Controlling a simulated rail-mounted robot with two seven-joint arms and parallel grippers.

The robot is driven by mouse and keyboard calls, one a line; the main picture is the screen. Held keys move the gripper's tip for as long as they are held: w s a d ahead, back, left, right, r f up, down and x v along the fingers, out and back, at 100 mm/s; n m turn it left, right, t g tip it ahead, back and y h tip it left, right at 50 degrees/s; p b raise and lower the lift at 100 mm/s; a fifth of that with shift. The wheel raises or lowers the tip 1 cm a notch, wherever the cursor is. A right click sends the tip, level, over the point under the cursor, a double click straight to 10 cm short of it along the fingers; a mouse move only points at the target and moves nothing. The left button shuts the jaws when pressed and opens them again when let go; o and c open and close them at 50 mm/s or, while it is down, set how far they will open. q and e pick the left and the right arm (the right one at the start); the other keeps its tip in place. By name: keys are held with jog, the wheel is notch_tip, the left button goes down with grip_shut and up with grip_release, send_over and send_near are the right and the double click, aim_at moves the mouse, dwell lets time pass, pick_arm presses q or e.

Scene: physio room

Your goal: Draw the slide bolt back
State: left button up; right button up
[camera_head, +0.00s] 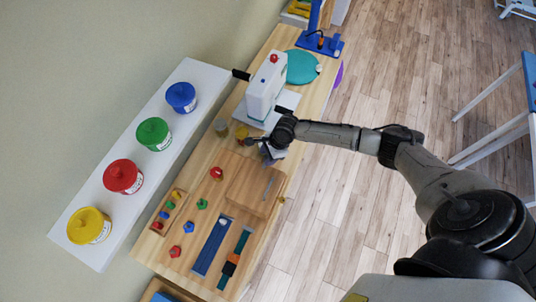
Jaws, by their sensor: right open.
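A raised wooden board (240,185) lies on the workbench. A small thin grey metal piece (268,187) sits near its right side and looks like the slide bolt; its details are too small to tell its position. My right gripper (267,153) is open above the far end of the board, just beyond the grey piece and apart from it. The dark wrist partly hides what lies under it. My left gripper is not in view.
The wooden bench (190,262) also carries a red knob (216,173), a blue strip (211,248), a tray of coloured pieces (168,212) and a white machine (265,88). A white shelf (85,255) with several coloured jars runs along the left. Open floor (400,80) lies right.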

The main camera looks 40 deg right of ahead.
jog(key=shift+c, duration=0.2)
grip_shut()
jog(key=shift+d, duration=0.1)
